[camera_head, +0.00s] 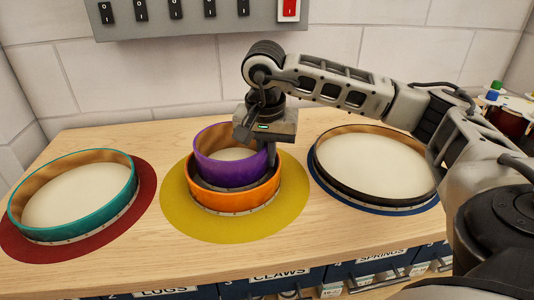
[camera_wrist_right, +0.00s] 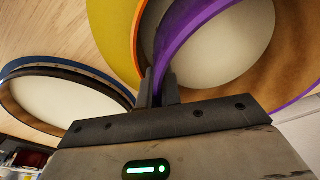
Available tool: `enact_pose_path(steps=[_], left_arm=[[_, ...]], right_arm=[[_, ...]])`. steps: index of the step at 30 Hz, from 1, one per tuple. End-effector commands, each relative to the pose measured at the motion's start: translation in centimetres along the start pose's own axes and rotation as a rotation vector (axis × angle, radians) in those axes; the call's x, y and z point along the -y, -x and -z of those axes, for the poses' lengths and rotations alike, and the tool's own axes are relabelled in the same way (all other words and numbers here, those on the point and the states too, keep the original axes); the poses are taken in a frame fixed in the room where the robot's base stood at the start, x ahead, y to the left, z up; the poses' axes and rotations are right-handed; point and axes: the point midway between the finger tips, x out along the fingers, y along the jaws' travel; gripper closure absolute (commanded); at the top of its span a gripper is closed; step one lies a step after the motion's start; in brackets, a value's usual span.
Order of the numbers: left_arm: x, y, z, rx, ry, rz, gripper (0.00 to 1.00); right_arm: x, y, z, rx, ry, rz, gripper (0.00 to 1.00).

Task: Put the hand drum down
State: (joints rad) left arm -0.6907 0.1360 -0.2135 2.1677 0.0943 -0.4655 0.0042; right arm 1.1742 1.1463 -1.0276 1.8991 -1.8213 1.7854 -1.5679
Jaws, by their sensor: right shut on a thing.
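A purple hand drum (camera_head: 230,173) is in the jaws of my right gripper (camera_head: 269,152), gripped at the right of its rim. It sits low at the mouth of a larger orange drum (camera_head: 234,203), roughly level; I cannot tell whether the two touch. The orange drum stands on a round yellow mat (camera_head: 187,215) in the middle of the bench. In the right wrist view the purple rim (camera_wrist_right: 178,38) passes between the fingers (camera_wrist_right: 157,92), with the yellow mat (camera_wrist_right: 112,35) beyond. My left gripper is not in view.
A teal drum (camera_head: 85,225) stands on a red mat (camera_head: 147,190) at the left. A black-rimmed drum (camera_head: 375,197) stands on a blue mat (camera_head: 400,208) at the right. A switch panel (camera_head: 190,14) is on the wall behind. Labelled drawers (camera_head: 230,287) line the bench front.

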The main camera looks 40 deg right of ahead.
Motion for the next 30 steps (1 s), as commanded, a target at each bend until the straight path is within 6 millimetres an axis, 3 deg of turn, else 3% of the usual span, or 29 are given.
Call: enact_pose_path(steps=[21, 22, 23, 30], left_arm=[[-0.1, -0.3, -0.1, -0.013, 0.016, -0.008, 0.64], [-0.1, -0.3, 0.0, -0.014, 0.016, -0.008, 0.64], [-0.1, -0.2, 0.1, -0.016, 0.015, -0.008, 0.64], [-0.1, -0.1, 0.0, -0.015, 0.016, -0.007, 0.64]], right_arm=[[0.0, -1.1, -0.2, -0.001, -0.001, 0.002, 1.0], [0.0, -1.1, -0.2, 0.0, 0.0, 0.001, 0.89], [0.0, -1.1, -0.2, 0.0, 0.0, 0.001, 0.85], [0.0, -1.1, -0.2, 0.0, 0.0, 0.001, 0.85]])
